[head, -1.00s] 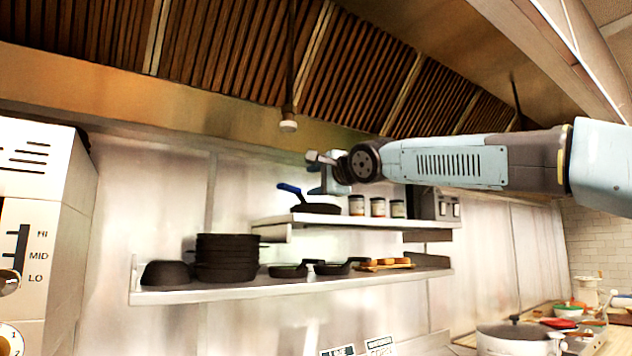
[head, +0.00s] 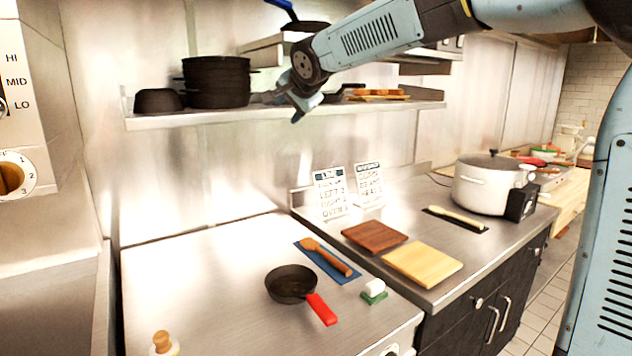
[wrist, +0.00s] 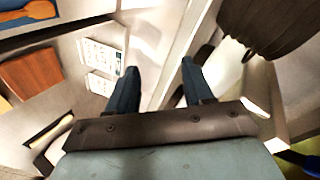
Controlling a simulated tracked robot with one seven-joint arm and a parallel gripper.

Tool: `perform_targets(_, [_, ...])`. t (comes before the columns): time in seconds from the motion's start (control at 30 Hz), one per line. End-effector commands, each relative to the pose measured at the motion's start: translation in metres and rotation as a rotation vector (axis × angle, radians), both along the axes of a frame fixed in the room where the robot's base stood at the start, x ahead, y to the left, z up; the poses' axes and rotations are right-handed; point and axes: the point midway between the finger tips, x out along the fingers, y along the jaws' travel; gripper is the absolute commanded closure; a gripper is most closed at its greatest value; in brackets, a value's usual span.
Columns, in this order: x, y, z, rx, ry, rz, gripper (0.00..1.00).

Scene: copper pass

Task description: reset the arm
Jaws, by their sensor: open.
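My gripper (head: 297,108) is at the end of my raised arm, in front of the lower wall shelf (head: 240,112) in the head view. In the wrist view my gripper (wrist: 158,75) shows two dark fingers spread apart with nothing between them. Past the fingers are the metal wall and shelf edge, with a dark stack of pans at the upper right. I cannot tell how far the fingers are from the shelf.
A black pan with a red handle (head: 291,284) and a wooden spoon on a blue mat (head: 345,279) lie on the left counter. Two boards (head: 423,264), sign cards (head: 331,193) and a large pot (head: 490,183) occupy the right counter. Dark pans (head: 216,82) stand on the shelf.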

Motion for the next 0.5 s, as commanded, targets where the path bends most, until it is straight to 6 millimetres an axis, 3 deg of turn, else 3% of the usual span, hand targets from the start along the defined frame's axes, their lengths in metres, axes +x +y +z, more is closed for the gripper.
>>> perform_targets(0.03, [-0.005,0.0,-0.023,-0.079,0.017,0.001,0.49])
perform_targets(0.1, [-0.012,-0.009,-0.049,-0.187,0.041,-0.001,0.49])
perform_targets(0.2, [-0.025,-0.027,-0.08,-0.331,0.074,-0.004,0.49])
perform_targets(0.3, [-0.042,-0.048,-0.103,-0.46,0.107,-0.003,0.49])
perform_targets(0.5, [-0.086,-0.099,-0.127,-0.674,0.172,-0.002,0.49])
